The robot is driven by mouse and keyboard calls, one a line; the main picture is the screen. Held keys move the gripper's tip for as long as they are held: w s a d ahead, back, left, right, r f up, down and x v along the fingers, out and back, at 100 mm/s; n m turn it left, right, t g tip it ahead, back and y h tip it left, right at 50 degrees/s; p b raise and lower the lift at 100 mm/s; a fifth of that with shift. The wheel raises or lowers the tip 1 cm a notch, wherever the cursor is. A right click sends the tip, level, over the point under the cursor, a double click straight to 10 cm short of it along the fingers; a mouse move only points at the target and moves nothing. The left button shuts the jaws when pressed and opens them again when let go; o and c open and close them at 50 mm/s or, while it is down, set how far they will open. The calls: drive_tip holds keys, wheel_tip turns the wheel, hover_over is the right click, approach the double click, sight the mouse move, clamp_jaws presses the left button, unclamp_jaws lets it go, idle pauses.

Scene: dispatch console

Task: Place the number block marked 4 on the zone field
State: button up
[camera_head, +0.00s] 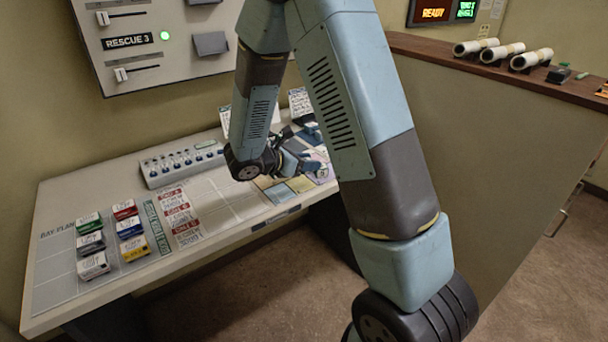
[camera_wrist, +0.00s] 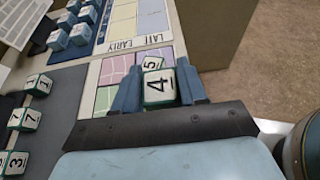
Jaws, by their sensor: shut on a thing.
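In the wrist view, my gripper (camera_wrist: 158,90) is shut on a white and green number block (camera_wrist: 158,86) marked 4. A face marked 5 shows just beyond the 4; I cannot tell whether it belongs to the same block. The block is at the zone field (camera_wrist: 112,76), a patch of pink, green, yellow and purple areas; whether it touches the field is unclear. In the head view, my gripper (camera_head: 292,160) is low over the desk's right part, by coloured squares (camera_head: 300,184). The block cannot be made out there.
More number blocks (camera_wrist: 30,118) stand on a dark mat at left in the wrist view. Blue blocks (camera_wrist: 58,40) sit at its upper left, beside a LATE/EARLY chart (camera_wrist: 122,28). The desk's edge and floor lie to the right. A switch box (camera_head: 182,164) stands behind.

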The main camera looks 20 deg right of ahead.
drive_tip(key=shift+w+a+f, duration=0.25)
drive_tip(key=shift+w+f, duration=0.2)
drive_tip(key=shift+f, duration=0.15)
drive_tip(key=shift+w+a+f, duration=0.25)
drive_tip(key=shift+w+f, duration=0.15)
drive_tip(key=shift+f, duration=1.75)
drive_tip(key=shift+f, duration=0.15)
drive_tip(key=o, duration=1)
